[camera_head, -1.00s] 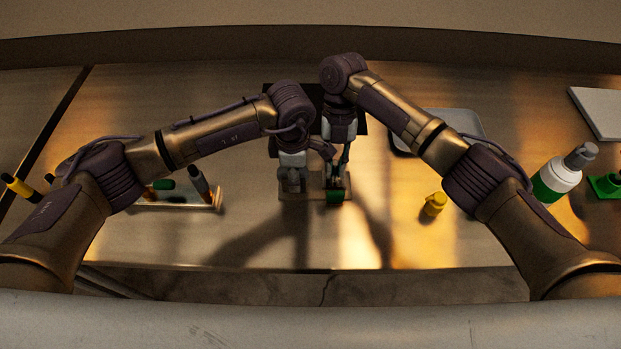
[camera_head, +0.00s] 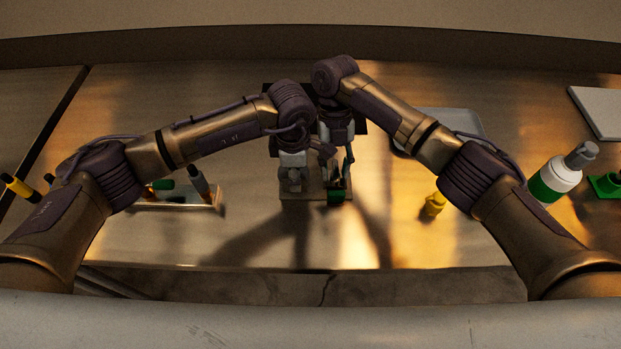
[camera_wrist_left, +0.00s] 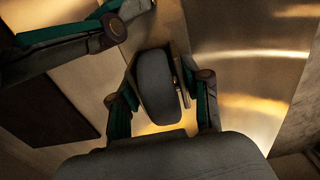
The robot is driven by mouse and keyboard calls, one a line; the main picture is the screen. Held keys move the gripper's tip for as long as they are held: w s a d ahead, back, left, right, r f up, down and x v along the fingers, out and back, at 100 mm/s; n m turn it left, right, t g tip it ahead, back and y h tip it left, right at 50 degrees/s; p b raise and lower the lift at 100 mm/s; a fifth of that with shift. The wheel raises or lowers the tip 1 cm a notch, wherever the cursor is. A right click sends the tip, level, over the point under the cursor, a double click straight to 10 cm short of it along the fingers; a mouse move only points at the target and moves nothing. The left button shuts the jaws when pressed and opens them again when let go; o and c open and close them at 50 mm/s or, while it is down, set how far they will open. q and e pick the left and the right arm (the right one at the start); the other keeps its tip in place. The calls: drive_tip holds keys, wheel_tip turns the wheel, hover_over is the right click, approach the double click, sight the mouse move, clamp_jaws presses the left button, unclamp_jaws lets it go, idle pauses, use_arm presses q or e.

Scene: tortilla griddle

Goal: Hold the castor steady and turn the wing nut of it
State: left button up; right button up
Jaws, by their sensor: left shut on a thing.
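The castor (camera_wrist_left: 157,88) shows in the left wrist view as a dark grey wheel. A small brass-coloured piece (camera_wrist_left: 178,88) is at its right side; I cannot tell whether this is the wing nut. My left gripper (camera_head: 291,181) is shut on the castor, with a finger on each side of the wheel. My right gripper (camera_head: 338,178) is just to the right of it in the head view, its fingers apart, above a dark green piece (camera_head: 335,196). The right gripper's fingers also show at the upper left of the left wrist view. In the head view the grippers mostly hide the castor.
A tray with markers (camera_head: 218,200) is at left. The table front is clear.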

drive_tip(key=shift+w+r, duration=0.1)
drive_tip(key=shift+r, duration=0.1)
drive_tip(key=shift+v, duration=2.95)
